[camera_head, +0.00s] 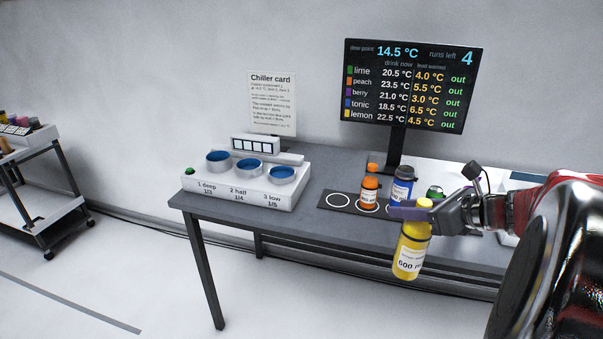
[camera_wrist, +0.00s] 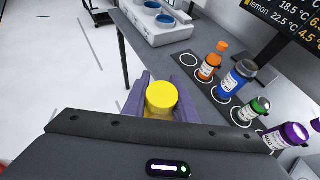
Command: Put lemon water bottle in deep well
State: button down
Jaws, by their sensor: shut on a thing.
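My gripper (camera_head: 407,212) is shut on the yellow lemon water bottle (camera_head: 411,252), marked 600 ml, and holds it in front of the table's front edge, tilted slightly. In the wrist view its yellow cap (camera_wrist: 161,97) sits between the purple fingers of my gripper (camera_wrist: 160,99). The white chiller (camera_head: 247,185) stands at the table's left with three round blue wells in a row. The deep well (camera_head: 218,158), labelled "1 deep 1/3", is leftmost. The half well (camera_head: 248,166) is in the middle and the low well (camera_head: 282,174) on the right.
A dark mat (camera_head: 323,199) with ringed places holds an orange bottle (camera_head: 369,194) and a blue bottle (camera_head: 403,187); its leftmost ring is empty. Green (camera_wrist: 250,111) and purple (camera_wrist: 288,136) bottles stand further along. A screen (camera_head: 408,87) rises behind. Bare tabletop lies between chiller and mat.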

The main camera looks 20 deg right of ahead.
jog(key=w+a+f+n+g+y, duration=0.1)
jog(key=w+a+f+n+y, duration=0.1)
jog(key=w+a+f, duration=0.45)
jog(key=w+a+f+n+g+y, duration=0.15)
jog(key=a+f, duration=0.25)
jog(key=f, duration=0.5)
jog(key=w+a+f+n+g+y, duration=0.1)
jog(key=a+f+n+y, duration=0.1)
jog(key=a+f, duration=1)
jog(key=shift+w+a+f+n+g, duration=0.35)
jog(key=shift+a+n, duration=0.3)
jog(key=shift+a, duration=0.55)
jog(key=shift+s, duration=0.2)
